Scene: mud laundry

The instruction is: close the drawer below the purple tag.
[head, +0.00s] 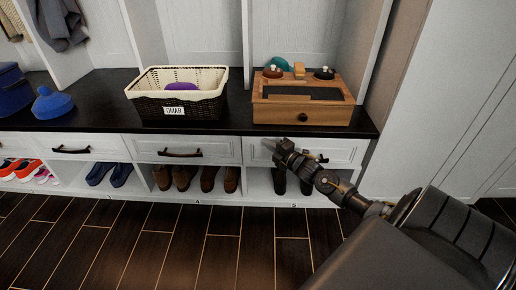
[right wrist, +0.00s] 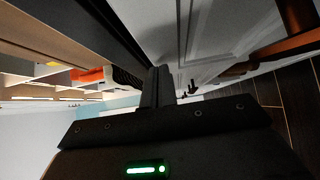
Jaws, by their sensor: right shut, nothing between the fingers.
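Each has a dark handle; the right one's is partly hidden by my gripper. All look about flush; I cannot tell whether one stands slightly out. I cannot make out a purple tag. My right gripper (head: 280,146) is shut and empty in front of the right drawer; contact cannot be told. Its fingers also show in the right wrist view (right wrist: 157,90). My left gripper is not in view.
On the dark bench top (head: 241,118) stand a wicker basket (head: 150,111) labelled OMAR, holding something purple, and a wooden box (head: 300,116). Several shoes fill the cubbies below. The dark floor (head: 190,250) in front is clear.

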